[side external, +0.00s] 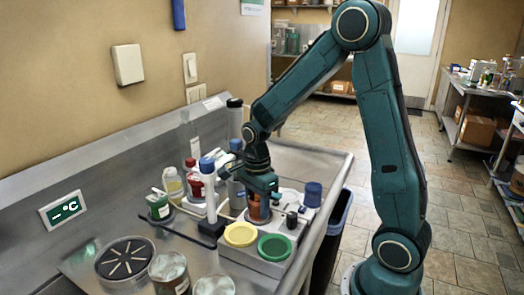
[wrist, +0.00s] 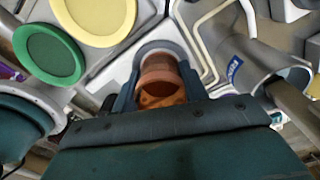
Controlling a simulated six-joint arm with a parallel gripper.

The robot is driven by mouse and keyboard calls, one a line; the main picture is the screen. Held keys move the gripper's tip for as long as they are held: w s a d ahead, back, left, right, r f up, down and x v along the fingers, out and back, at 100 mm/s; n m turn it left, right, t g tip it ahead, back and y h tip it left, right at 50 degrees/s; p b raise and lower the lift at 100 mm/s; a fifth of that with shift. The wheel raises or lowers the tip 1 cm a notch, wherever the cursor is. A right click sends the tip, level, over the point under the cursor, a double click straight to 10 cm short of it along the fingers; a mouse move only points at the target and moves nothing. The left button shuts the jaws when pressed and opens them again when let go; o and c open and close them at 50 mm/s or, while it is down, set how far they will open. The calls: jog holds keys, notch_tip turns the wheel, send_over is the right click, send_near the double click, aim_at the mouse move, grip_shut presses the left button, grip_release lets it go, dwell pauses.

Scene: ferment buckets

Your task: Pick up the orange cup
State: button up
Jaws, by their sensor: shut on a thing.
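The orange cup (wrist: 161,80) shows in the wrist view between my fingers, its open mouth facing the camera. In the side view the orange cup (side external: 258,208) is partly hidden by the jaws. It is upright in a pale round seat or ring on the grey block. I cannot tell whether its base is clear of the surface. My gripper (side external: 261,190) comes from above and is shut on the cup. In the wrist view my gripper (wrist: 160,92) has a finger on each side of it.
A yellow lid (side external: 241,234) and a green lid (side external: 275,247) lie in front of the cup. A blue-capped container (side external: 312,194) stands to the right. A dark round drain (side external: 125,258) and jars (side external: 169,272) are at front left.

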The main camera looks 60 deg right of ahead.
notch_tip(320, 180, up, 20)
jog(key=shift+f, duration=0.1)
dwell(0.5)
dwell(0.5)
jog(key=a, duration=0.3)
jog(key=a+r, duration=0.1)
jog(key=a, duration=0.2)
jog(key=a+r, duration=0.1)
jog(key=a, duration=0.3)
jog(key=shift+s, duration=0.25)
jog(key=shift+f, duration=0.1)
notch_tip(320, 180, down, 16)
jog(key=shift+d+r, duration=0.1)
jog(key=shift+r, duration=0.1)
jog(key=shift+f, duration=0.15)
jog(key=shift+f, duration=2)
jog(key=shift+f, duration=0.1)
